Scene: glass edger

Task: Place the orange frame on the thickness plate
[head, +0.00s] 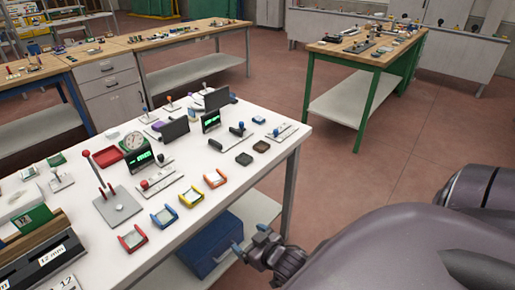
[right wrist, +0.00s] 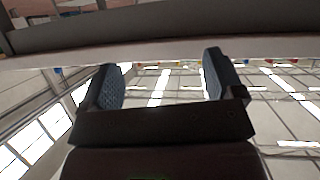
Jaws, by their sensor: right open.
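The orange frame (head: 215,179) lies on the white table, at the right end of a diagonal row of small coloured frames. I cannot tell for sure which part is the thickness plate; a dark block marked "12 mm" (head: 50,256) stands at the table's lower left. My right gripper (head: 250,240) is open and empty, off the table's front edge, below and to the right of the orange frame. In the right wrist view its two blue-padded fingers (right wrist: 164,84) are apart with nothing between them. My left gripper is out of view.
Yellow (head: 191,198), blue (head: 164,217) and red (head: 133,238) frames share the row. A blue bin (head: 212,250) sits on the shelf below. The table's front right is fairly clear.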

